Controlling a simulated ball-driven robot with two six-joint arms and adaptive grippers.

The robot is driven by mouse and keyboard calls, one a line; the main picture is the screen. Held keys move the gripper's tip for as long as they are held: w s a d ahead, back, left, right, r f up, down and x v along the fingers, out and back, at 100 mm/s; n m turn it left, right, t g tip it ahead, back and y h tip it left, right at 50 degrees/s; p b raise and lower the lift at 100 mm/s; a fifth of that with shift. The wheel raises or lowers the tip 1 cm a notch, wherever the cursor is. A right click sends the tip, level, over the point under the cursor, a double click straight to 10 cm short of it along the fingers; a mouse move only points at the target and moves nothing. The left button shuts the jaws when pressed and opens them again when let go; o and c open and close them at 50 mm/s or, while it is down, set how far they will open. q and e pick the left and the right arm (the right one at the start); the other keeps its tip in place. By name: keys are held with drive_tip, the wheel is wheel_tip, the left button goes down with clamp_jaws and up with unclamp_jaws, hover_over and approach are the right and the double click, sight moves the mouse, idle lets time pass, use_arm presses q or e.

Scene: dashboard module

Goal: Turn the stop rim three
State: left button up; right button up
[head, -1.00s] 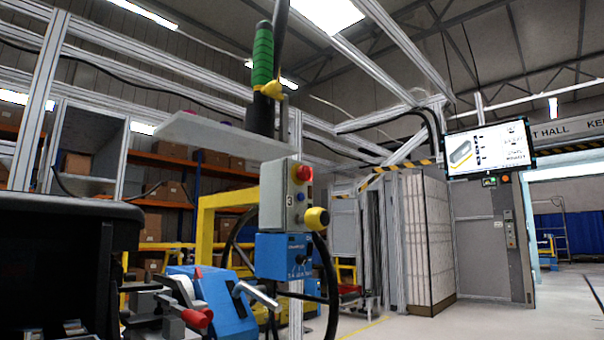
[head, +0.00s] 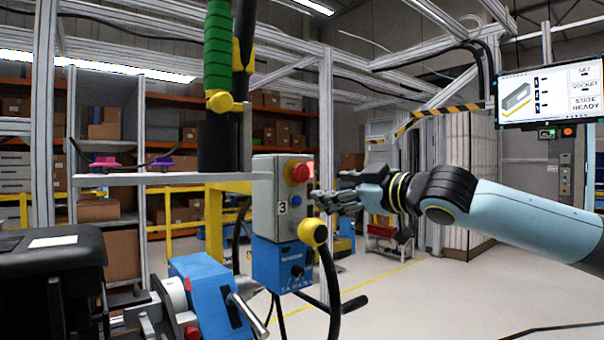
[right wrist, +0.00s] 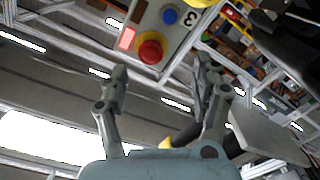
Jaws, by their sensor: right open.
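The grey control box marked 3 (head: 265,180) hangs on a post in the middle of the head view. On its face are a red mushroom stop button (head: 300,172) and a blue button (head: 297,201). My right gripper (head: 318,197) is just right of the box, near these buttons. In the right wrist view the gripper (right wrist: 160,80) is open and empty. The red stop button (right wrist: 150,50) with its yellow collar lies between and beyond the fingertips, apart from them as far as I can tell. My left gripper is not in view.
A yellow knob (head: 313,233) juts from the box's lower side, with a black cable below. A blue unit (head: 282,265) hangs under the box. A grey shelf plate (head: 165,179) and a green handle (head: 218,45) are to the left. The floor at right is open.

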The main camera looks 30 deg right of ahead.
sight(304, 174)
drive_tip(key=w+r+p, duration=0.1)
drive_tip(key=w, duration=0.2)
drive_tip(key=w+p, duration=0.1)
drive_tip(key=w, duration=0.3)
drive_tip(key=w+r, duration=0.1)
drive_tip(key=w, duration=0.2)
drive_tip(key=shift+w+a+r+p, duration=0.15)
drive_tip(key=shift+a+r+p, duration=0.15)
drive_tip(key=shift+r+p, duration=0.1)
drive_tip(key=shift+w+a, duration=0.1)
drive_tip(key=shift+w, duration=0.25)
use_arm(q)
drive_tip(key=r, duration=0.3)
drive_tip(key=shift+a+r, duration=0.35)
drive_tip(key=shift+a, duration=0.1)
use_arm(e)
drive_tip(key=shift+f, duration=0.1)
drive_tip(key=shift+c, duration=0.3)
